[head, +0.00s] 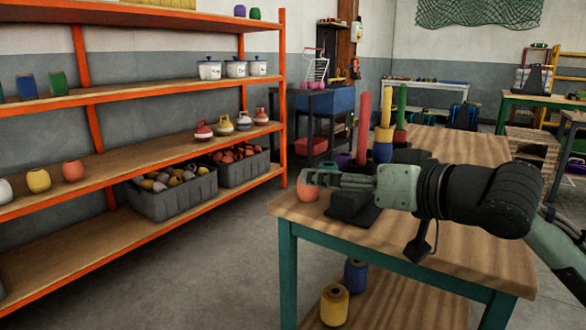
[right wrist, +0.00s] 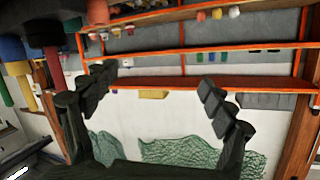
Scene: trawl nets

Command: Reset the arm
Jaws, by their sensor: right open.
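My right arm reaches in from the right over the wooden table (head: 465,240) in the head view. Its gripper (head: 318,178) points left, above the table's left corner. An orange-red spool (head: 308,192) stands there, partly behind the fingertips; I cannot tell whether they touch it. In the right wrist view the gripper (right wrist: 160,86) has its two dark fingers spread wide, with nothing between them. My left gripper is in neither view.
Orange-framed shelves (head: 95,130) with pots, jugs and grey crates (head: 175,197) stand at the left. Tall red (head: 362,125) and green (head: 400,108) cones rise from the table behind the gripper. A yellow spool (head: 334,305) sits on the lower shelf. Floor between shelves and table is clear.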

